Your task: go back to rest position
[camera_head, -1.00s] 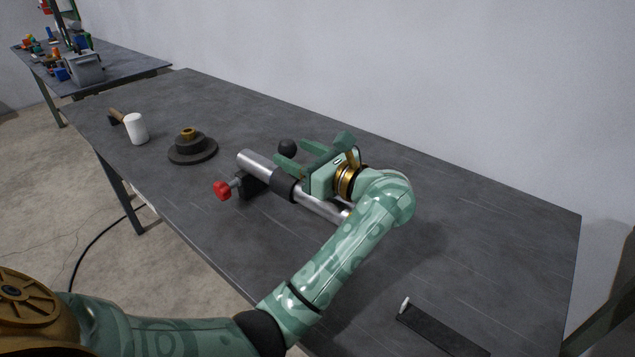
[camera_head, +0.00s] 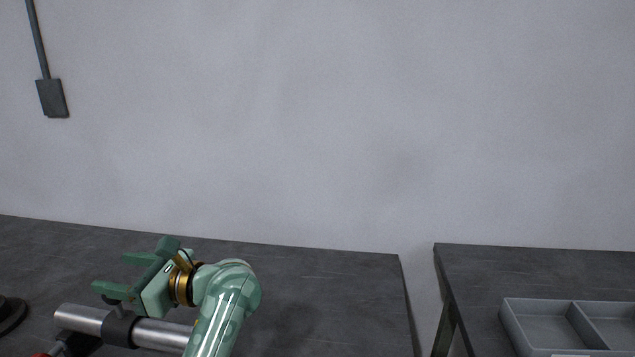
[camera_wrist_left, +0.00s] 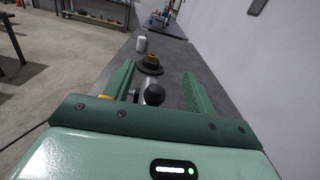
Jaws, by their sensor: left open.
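My left gripper (camera_head: 125,272) is open in the head view, at the lower left, just above a metal shaft (camera_head: 80,318) held on a dark mount. Its two green fingers also show spread apart in the left wrist view (camera_wrist_left: 158,88). Between them in that view are a black ball knob (camera_wrist_left: 154,94) and part of the shaft, with nothing gripped. My right gripper is in neither view.
Beyond the fingers in the wrist view are a dark stepped pulley (camera_wrist_left: 150,65) and a white cylinder (camera_wrist_left: 141,44). In the head view, a second table at the right holds a grey divided tray (camera_head: 512,327), with a gap between the tables. A plain wall stands behind.

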